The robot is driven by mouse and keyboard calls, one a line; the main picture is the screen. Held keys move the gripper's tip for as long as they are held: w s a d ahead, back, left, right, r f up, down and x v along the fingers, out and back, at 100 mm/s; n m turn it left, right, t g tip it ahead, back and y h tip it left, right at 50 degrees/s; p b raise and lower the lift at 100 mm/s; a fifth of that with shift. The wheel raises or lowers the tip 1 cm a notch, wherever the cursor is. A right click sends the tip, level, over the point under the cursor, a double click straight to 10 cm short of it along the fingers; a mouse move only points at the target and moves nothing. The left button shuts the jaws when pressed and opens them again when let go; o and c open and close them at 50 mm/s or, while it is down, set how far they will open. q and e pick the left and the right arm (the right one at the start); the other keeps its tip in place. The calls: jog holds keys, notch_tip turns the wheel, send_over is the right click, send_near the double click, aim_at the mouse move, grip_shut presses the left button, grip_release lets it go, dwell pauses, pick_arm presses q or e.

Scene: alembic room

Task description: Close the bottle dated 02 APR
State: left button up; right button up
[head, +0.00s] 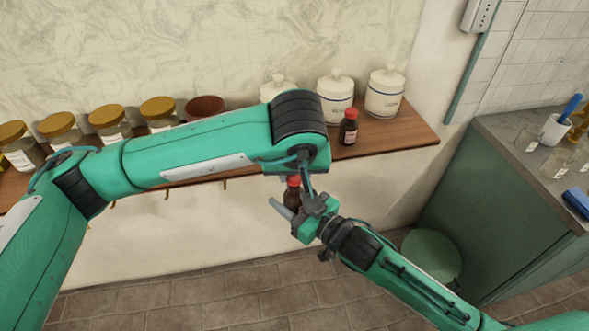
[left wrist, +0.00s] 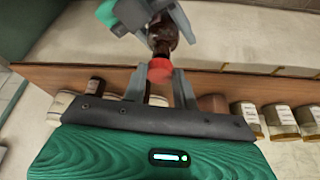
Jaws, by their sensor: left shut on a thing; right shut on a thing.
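A brown bottle (head: 292,198) with a red cap (head: 293,181) is held off the shelf, in front of its edge. My right gripper (head: 294,211) is shut on the bottle's body. It also shows at the top of the left wrist view (left wrist: 150,18), around the brown glass (left wrist: 163,36). My left gripper (left wrist: 160,78) is shut on the red cap (left wrist: 159,71), which sits at the bottle's mouth. In the head view my left forearm hides most of that gripper. I cannot read a date on the held bottle or tell whether the cap is fully seated.
A second brown bottle with a red cap (head: 348,127) stands on the wooden shelf (head: 400,136). White lidded canisters (head: 385,93), a brown bowl (head: 205,107) and several jars with yellow lids (head: 109,122) stand along it. A green cabinet (head: 500,210) is at the right.

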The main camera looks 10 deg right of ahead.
aim_at(294, 200)
pick_arm(q)
jog(key=shift+f, duration=0.55)
jog(key=shift+f, duration=0.55)
dwell(0.3)
jog(key=shift+w+a+m+h, duration=0.2)
jog(key=shift+m+h, duration=0.2)
jog(key=shift+m, duration=0.7)
jog(key=m, duration=0.1)
jog(key=m+h, duration=0.1)
jog(key=m, duration=0.1)
jog(key=m+g, duration=0.1)
jog(key=shift+a+m+h, duration=0.25)
jog(key=shift+m+h, duration=0.05)
jog(key=shift+m, duration=0.1)
jog(key=m, duration=0.2)
jog(key=m+g+h, duration=0.1)
jog(key=m, duration=0.1)
jog(key=m+g, duration=0.1)
jog(key=m, duration=0.1)
jog(key=shift+w+a, duration=0.1)
jog(key=shift+w, duration=0.15)
jog(key=o, duration=0.9)
jog(key=shift+h, duration=0.3)
